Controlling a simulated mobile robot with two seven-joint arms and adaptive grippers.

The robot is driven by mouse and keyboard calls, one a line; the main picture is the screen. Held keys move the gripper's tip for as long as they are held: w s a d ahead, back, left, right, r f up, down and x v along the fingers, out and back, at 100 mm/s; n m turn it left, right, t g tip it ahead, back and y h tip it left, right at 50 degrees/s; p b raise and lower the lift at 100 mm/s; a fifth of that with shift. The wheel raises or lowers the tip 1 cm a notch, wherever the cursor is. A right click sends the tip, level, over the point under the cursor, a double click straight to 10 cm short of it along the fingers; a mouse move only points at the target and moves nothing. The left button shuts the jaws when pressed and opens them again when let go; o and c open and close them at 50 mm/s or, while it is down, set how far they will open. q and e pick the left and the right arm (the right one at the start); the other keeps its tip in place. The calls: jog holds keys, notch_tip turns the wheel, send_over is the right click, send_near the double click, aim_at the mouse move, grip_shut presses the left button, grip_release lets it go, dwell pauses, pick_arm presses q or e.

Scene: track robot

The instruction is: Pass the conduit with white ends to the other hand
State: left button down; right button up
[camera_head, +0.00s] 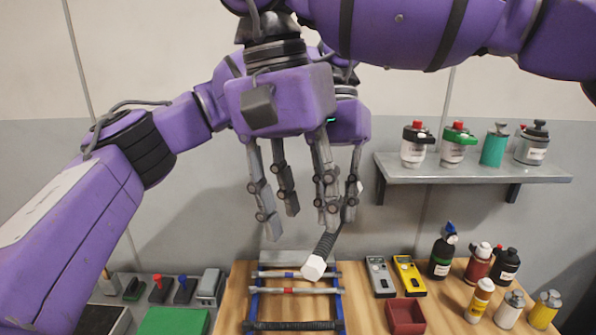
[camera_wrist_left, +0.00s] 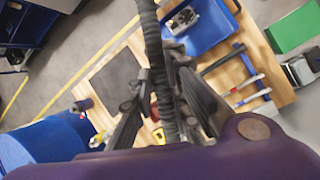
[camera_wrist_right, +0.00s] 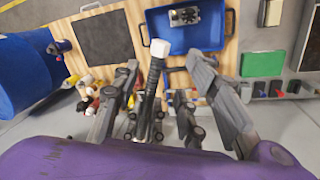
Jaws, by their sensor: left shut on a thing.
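The conduit is a dark ribbed tube with white ends. In the head view its lower white end (camera_head: 314,267) hangs tilted above the table, and its upper part is mostly hidden by fingers. My left gripper (camera_head: 350,203), partly hidden behind the right one, is shut on the conduit; in the left wrist view the ribbed tube (camera_wrist_left: 157,65) runs up between its fingers. My right gripper (camera_head: 298,208) is in front with its fingers spread. In the right wrist view the conduit (camera_wrist_right: 152,90) passes between those open fingers, its white end (camera_wrist_right: 160,48) beyond them.
Below is a wooden table (camera_head: 365,318) with a blue-framed rack (camera_head: 292,326), a red bin (camera_head: 405,316), two meters and several bottles. A wall shelf (camera_head: 470,172) with several containers stands at the right. The air around both grippers is clear.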

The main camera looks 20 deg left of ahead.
aim_at(314, 254)
jog(key=f, duration=0.3)
jog(key=d+f, duration=0.1)
jog(key=f, duration=0.2)
jog(key=shift+d+f, duration=0.1)
jog(key=shift+f, duration=0.1)
grip_shut()
pick_arm(q)
jog(key=c, duration=1.6)
grip_release()
jog(key=v, duration=1.2)
